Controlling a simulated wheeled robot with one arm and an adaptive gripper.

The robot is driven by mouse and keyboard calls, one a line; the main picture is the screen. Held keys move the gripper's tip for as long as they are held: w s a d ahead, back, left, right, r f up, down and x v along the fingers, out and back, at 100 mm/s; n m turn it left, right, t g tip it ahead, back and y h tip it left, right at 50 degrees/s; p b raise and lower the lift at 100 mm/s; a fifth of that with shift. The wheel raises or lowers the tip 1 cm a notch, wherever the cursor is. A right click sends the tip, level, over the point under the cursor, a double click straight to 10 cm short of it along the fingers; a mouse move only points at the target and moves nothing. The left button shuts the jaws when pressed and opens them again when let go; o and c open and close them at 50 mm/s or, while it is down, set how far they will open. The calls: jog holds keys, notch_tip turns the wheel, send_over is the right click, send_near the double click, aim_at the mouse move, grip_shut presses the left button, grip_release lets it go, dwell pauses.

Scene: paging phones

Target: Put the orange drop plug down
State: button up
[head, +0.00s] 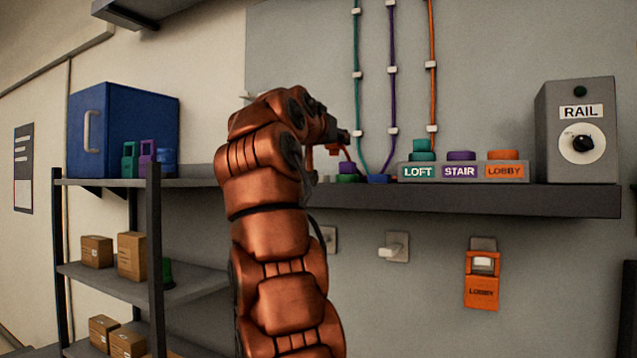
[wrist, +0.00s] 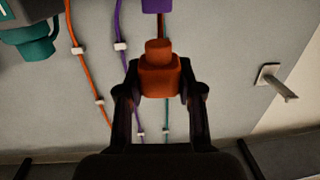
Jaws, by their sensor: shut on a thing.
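My gripper (wrist: 160,88) is shut on the orange drop plug (wrist: 160,76), which sits between its two fingers in the wrist view. In the head view the plug is mostly hidden by my arm, with a little orange (head: 333,149) showing under the gripper, above the dark shelf (head: 470,197). An orange cord shows beside it. A purple plug (head: 347,167) on a green piece and a low blue piece (head: 377,179) are on the shelf just right of and below my gripper.
A grey block labelled LOFT, STAIR, LOBBY (head: 461,181) bears teal, purple and orange tops. A grey RAIL box (head: 577,130) stands at right. An orange LOBBY tag (head: 481,290) hangs on the wall below, right of a bare hook (head: 397,247). A blue cabinet (head: 122,128) stands left.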

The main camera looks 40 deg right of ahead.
jog(key=shift+s+d+r, duration=0.1)
jog(key=shift+s, duration=0.4)
jog(key=shift+s+d+g, duration=0.1)
jog(key=shift+s+g, duration=0.1)
jog(key=shift+g, duration=0.1)
jog(key=shift+s+d, duration=0.1)
jog(key=shift+s, duration=0.2)
jog(key=shift+s+r+m, duration=0.15)
jog(key=shift+s+m, duration=0.15)
jog(key=shift+d, duration=0.1)
jog(key=shift+s+d+g, duration=0.2)
jog(key=shift+s+g, duration=0.3)
jog(key=shift+s, duration=0.3)
jog(key=shift+s, duration=0.15)
